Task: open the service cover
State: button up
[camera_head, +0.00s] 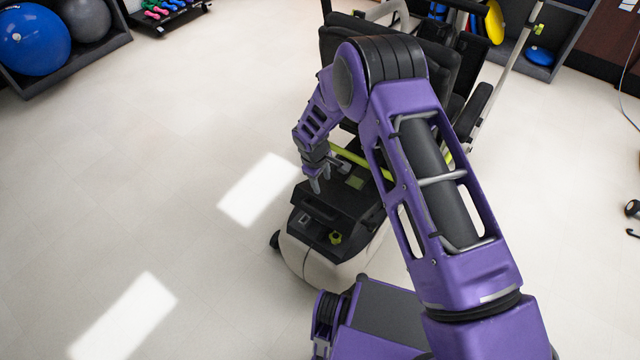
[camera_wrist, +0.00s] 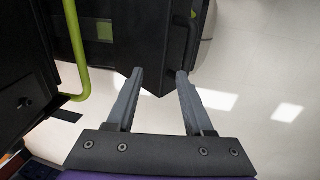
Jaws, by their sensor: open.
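The recumbent stepper's dark top housing (camera_head: 340,202) sits on a pale rounded base. A black panel with a bar-like handle (camera_head: 320,209) is at its near end and looks like the service cover; it seems closed. My gripper (camera_head: 318,183) is just above the housing, beyond the handle. In the wrist view my gripper (camera_wrist: 159,73) is open, its two grey fingers apart and empty. The dark housing (camera_wrist: 150,35) lies ahead, with a dark handle bar (camera_wrist: 192,38) near its right edge. I cannot tell whether a finger touches it.
A yellow-green knob (camera_head: 335,238) is on the near end. A lime-green bar (camera_wrist: 80,50) runs left of my fingers. The stepper's seat (camera_head: 345,45) stands behind my arm. Exercise balls (camera_head: 35,40) are on a rack at the far left. The floor (camera_head: 130,170) at left is clear.

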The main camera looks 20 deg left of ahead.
notch_tip(320, 180, up, 7)
jog(key=w+p, duration=0.2)
jog(key=shift+w+d, duration=0.15)
jog(key=shift+d, duration=0.2)
jog(key=shift+f, duration=0.25)
dwell(0.4)
jog(key=shift+r, duration=0.1)
